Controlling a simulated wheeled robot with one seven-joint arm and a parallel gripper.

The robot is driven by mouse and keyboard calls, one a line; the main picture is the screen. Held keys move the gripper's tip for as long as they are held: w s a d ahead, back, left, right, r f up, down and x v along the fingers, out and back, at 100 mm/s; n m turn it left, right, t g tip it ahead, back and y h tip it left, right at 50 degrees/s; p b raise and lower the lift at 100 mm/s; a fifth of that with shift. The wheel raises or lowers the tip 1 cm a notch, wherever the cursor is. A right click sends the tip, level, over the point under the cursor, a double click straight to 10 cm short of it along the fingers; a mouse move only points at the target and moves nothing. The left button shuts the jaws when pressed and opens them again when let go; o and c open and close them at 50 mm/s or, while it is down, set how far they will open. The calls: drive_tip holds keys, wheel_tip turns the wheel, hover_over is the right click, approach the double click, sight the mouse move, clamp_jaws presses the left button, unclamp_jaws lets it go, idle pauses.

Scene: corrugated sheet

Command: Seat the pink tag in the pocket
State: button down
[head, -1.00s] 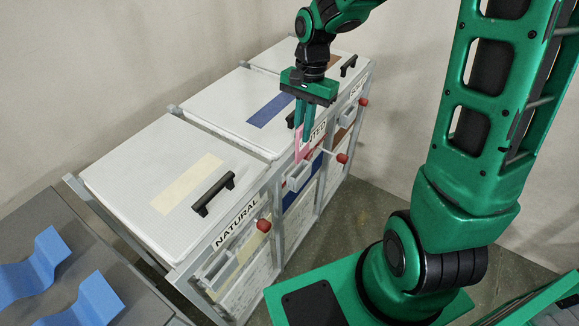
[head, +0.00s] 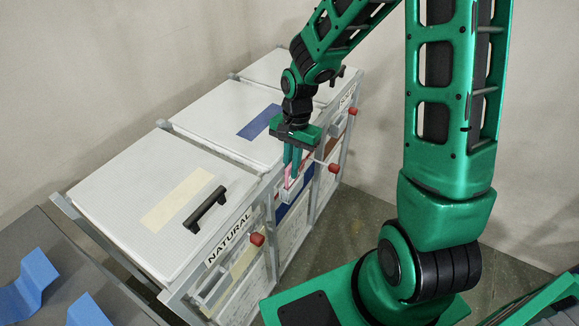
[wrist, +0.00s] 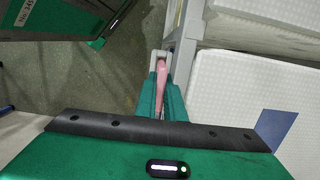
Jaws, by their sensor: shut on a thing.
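The pink tag (head: 288,174) is upright between the fingers of my gripper (head: 291,172), which is shut on it. In the wrist view the tag (wrist: 161,78) shows edge-on between the green fingertips (wrist: 162,92). The pocket (head: 284,195) is a small grey holder on the front of the middle bin, beside the blue marking. It also shows in the wrist view (wrist: 158,53) as a pale frame around the tag's far end. The tag's lower end is at the pocket's mouth; its depth inside is hidden by the fingers and pocket wall.
A red knob (head: 333,168) sticks out just right of my gripper, and another (head: 257,239) is on the NATURAL bin (head: 112,197). A grey bench (head: 95,270) with blue corrugated pieces (head: 38,272) stands at the left. Bare floor lies in front of the bins.

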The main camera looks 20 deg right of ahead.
drive_tip(key=c, duration=2.1)
unclamp_jaws()
drive_tip(key=r, duration=0.8)
drive_tip(key=d+r, duration=0.1)
drive_tip(key=r, duration=0.3)
drive_tip(key=shift+w+d, duration=0.1)
drive_tip(key=shift+w, duration=0.25)
drive_tip(key=s+d+r+n, duration=0.1)
drive_tip(key=s+d, duration=0.4)
drive_tip(key=s, duration=0.3)
drive_tip(key=s+d+r+n, duration=0.2)
drive_tip(key=s+d, duration=0.3)
drive_tip(key=s, duration=0.3)
drive_tip(key=s+d+r+n+h, duration=0.1)
drive_tip(key=s+d+r, duration=0.1)
drive_tip(key=s+d, duration=0.3)
drive_tip(key=shift+s+d+r+t, duration=0.1)
drive_tip(key=shift+s+d+t, duration=0.1)
drive_tip(key=shift+s, duration=0.6)
drive_tip(key=shift+s+d+r+t, duration=0.1)
drive_tip(key=shift+s+d+t, duration=0.1)
drive_tip(key=shift+s, duration=0.55)
